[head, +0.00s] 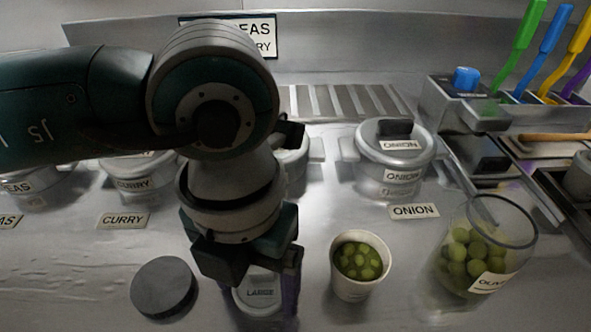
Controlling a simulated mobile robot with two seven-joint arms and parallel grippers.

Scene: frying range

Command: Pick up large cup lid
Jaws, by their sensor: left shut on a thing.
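My left gripper (258,290) reaches down at the front middle, its fingers on either side of a pale round thing marked LARGE (260,294). I take this to be the large cup lid. The gripper is shut on it, but the gripper body and fingers hide much of it, and I cannot tell whether it is lifted. My right gripper is not in view.
A dark round disc (163,287) lies left of the gripper. A white cup of green pieces (359,266) stands to the right, then a clear olive jar (485,245). Lidded pots, including the onion pot (395,155), stand behind. Coloured-handled utensils (520,45) stand at back right.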

